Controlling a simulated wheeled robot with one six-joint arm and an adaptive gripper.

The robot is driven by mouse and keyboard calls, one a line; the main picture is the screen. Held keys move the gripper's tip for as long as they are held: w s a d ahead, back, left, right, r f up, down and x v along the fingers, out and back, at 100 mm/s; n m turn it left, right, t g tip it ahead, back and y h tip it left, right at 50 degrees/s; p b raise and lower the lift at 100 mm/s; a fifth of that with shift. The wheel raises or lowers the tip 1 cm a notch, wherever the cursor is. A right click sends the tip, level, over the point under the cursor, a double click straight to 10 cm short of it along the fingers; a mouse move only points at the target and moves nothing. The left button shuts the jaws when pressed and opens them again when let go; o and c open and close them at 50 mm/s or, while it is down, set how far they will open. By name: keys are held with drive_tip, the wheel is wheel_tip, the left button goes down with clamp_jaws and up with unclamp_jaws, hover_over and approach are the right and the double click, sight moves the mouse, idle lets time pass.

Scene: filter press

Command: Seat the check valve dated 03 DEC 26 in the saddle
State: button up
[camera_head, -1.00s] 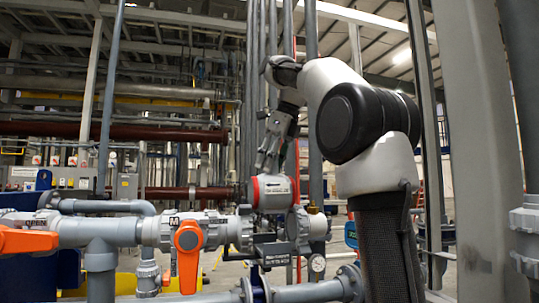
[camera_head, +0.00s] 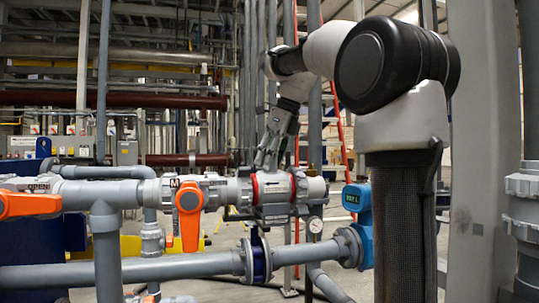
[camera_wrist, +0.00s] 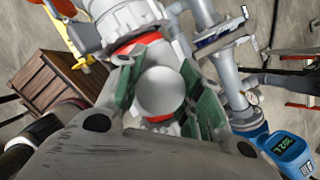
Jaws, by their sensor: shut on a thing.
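The check valve (camera_head: 273,187), a grey body with red rings at both ends, is in line with the pipe run between the grey union on its left (camera_head: 232,190) and the pale end fitting on its right (camera_head: 316,188). Its date is too small to read. My gripper (camera_head: 266,163) comes down from above and is shut on the valve's body. In the wrist view the green finger pads (camera_wrist: 160,100) lie either side of the valve's round grey top (camera_wrist: 161,92). The dark saddle (camera_head: 240,215) is directly below, mostly hidden; I cannot tell whether the valve touches it.
Orange-handled valve (camera_head: 189,212) stands left on the same run. A lower grey pipe (camera_head: 150,270) with a blue flange (camera_head: 258,258) passes beneath. A wooden crate (camera_wrist: 55,75) shows in the wrist view.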

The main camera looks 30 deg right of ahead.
drive_tip(key=o, duration=1.2)
drive_tip(key=shift+c, duration=0.2)
drive_tip(key=v, duration=1.2)
drive_tip(key=s+f+n, duration=0.7)
drive_tip(key=f+n, duration=0.2)
drive_tip(key=f, duration=0.2)
drive_tip(key=s+a+f+n+h, duration=0.1)
drive_tip(key=s+f+n, duration=0.6)
drive_tip(key=f+n, duration=0.3)
drive_tip(key=s+a+f+n+h, duration=0.1)
drive_tip(key=s+f+n, duration=0.6)
drive_tip(key=f+n, duration=0.3)
wheel_tip(320, 180, down, 4)
drive_tip(key=shift+f+t, duration=0.2)
drive_tip(key=shift+t, duration=0.2)
